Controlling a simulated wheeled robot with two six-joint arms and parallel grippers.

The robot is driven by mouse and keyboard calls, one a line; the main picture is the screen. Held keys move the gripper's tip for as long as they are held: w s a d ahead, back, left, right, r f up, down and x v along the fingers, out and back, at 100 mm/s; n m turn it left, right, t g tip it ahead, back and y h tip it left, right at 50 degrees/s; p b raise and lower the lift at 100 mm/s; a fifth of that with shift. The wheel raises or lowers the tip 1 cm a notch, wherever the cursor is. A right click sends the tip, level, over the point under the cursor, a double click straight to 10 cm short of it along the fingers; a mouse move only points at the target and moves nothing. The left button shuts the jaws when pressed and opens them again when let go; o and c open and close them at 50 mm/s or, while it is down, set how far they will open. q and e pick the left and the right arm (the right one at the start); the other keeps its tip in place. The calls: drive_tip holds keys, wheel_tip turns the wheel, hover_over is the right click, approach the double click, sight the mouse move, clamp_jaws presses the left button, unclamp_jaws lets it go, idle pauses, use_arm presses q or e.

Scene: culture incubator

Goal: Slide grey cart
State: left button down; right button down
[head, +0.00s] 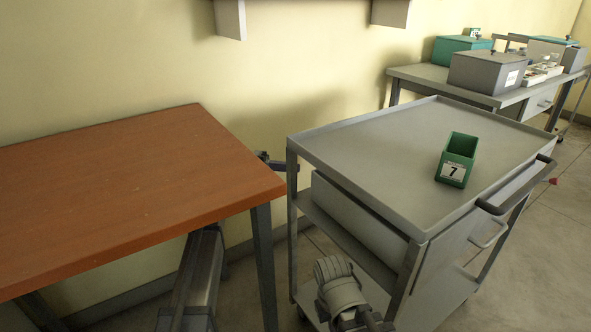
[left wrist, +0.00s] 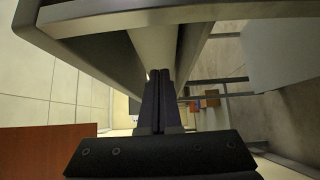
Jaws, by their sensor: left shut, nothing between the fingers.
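The grey cart (head: 400,150) stands right of the orange-brown table, with a flat rimmed top, lower shelves and a dark handle (head: 517,188) at its right end. My left gripper (head: 280,163) shows as a small dark shape between the table and the cart's left corner post. In the left wrist view, its fingers (left wrist: 160,75) are shut together with nothing between them, close to a grey metal part of the cart (left wrist: 150,20). I cannot tell whether they touch it. My right gripper is not in view; a grey part of my own arm shows low in front of the cart.
A green bin marked 7 (head: 456,160) stands on the cart top. The orange-brown table (head: 120,180) is at left, its corner near the cart. A grey bench (head: 440,80) with boxes stands at the back right. Open floor lies to the right.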

use_arm(q)
drive_tip(key=s+d, duration=0.1)
drive_tip(key=d, duration=0.1)
drive_tip(key=s+d, duration=0.1)
drive_tip(key=d, duration=0.2)
drive_tip(key=s+d, duration=0.1)
drive_tip(key=d, duration=0.2)
drive_tip(key=shift+d, duration=0.25)
drive_tip(key=shift+s+d, duration=0.5)
drive_tip(key=shift+s, duration=0.05)
